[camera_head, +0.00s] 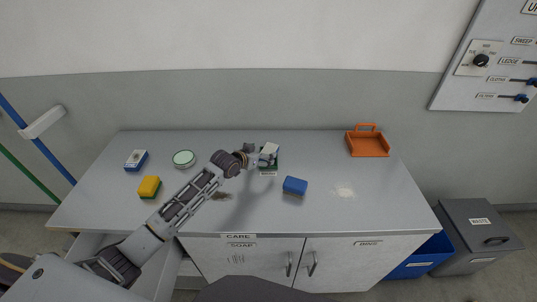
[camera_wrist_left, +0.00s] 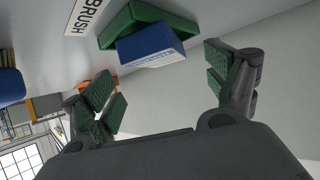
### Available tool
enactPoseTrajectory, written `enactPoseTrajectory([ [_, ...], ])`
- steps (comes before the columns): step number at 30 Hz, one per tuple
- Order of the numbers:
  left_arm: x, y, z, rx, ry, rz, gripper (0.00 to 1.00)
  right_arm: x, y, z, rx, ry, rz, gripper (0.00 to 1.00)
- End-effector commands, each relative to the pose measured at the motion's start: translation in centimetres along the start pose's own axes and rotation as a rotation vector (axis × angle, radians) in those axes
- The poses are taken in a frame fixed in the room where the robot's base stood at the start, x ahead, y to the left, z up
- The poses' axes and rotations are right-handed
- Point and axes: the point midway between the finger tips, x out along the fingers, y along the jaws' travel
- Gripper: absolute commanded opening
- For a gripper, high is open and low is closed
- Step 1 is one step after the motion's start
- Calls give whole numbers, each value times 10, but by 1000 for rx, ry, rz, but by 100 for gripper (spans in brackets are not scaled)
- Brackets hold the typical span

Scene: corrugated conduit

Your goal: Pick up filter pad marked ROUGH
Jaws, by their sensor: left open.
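No ROUGH marking is legible in either view. A yellow pad with a dark green underside (camera_head: 149,187) lies on the left of the worktop, and a blue-topped pad (camera_head: 295,186) lies right of centre. I cannot tell whether either is the ROUGH pad. My left gripper (camera_head: 265,158) reaches over the middle of the worktop, beside a green holder (camera_head: 277,164) that it partly covers. In the left wrist view the gripper (camera_wrist_left: 170,90) is open with green finger pads and nothing between them. A blue block (camera_wrist_left: 150,44) sits at the green holder (camera_wrist_left: 125,22), beyond the fingers. My right gripper is out of view.
A BRUSH label (camera_wrist_left: 88,14) lies beside the holder. A round tin (camera_head: 184,158) and a blue-white box (camera_head: 136,160) stand at left, an orange caddy (camera_head: 368,142) at back right. The right front of the worktop (camera_head: 370,200) is clear. A drawer (camera_head: 150,262) at front left stands open.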

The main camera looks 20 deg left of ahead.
Motion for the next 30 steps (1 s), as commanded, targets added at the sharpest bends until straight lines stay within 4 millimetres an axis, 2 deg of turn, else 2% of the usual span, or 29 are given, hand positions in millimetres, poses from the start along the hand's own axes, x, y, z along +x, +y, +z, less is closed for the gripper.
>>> enactPoseTrajectory([
  [21, 46, 0, -1, -1, 0, 0, 87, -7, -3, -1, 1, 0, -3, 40],
  [30, 51, 0, -1, 1, 1, 0, 87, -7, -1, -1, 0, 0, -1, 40],
])
